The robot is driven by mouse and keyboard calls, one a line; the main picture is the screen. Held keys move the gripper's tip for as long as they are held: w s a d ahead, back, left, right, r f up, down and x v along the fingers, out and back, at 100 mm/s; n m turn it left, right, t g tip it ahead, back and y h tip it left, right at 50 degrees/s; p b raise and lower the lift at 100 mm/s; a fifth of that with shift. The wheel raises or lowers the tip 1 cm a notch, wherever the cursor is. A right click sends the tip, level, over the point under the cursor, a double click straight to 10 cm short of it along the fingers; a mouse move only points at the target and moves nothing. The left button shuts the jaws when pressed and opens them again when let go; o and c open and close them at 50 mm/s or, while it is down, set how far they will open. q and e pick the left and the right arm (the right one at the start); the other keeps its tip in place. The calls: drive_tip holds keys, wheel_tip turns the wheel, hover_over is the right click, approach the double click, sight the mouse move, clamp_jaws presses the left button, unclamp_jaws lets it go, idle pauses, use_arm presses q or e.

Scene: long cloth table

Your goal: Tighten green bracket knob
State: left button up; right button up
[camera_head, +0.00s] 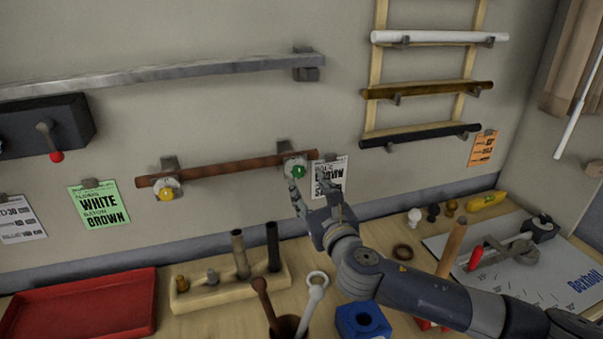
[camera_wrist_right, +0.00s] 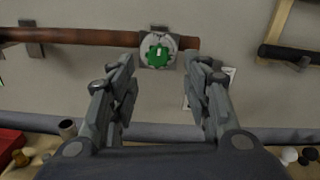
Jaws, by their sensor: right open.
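The green bracket knob (camera_head: 298,172) sits on the right wall bracket, on the front of its round grey plate. A brown rod (camera_head: 228,167) runs level through this bracket and the left bracket, which has a yellow knob (camera_head: 165,194). My right gripper (camera_head: 315,190) is just below and to the right of the green knob in the head view. In the right wrist view the gripper (camera_wrist_right: 160,82) is open and empty, and the green knob (camera_wrist_right: 158,53) shows beyond and between its fingertips, apart from them. My left gripper is in neither view.
A wooden block with pegs (camera_head: 230,289), a red tray (camera_head: 85,308), a blue block (camera_head: 362,322) and a cup with tools (camera_head: 288,326) stand on the table below. A rack with rods (camera_head: 428,88) hangs at right. Paper labels hang beside the brackets.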

sight(299, 174)
drive_tip(key=shift+p+x, duration=0.55)
drive_tip(key=shift+x, duration=2.65)
drive_tip(key=shift+f, duration=0.1)
drive_tip(key=shift+s, duration=0.1)
clamp_jaws()
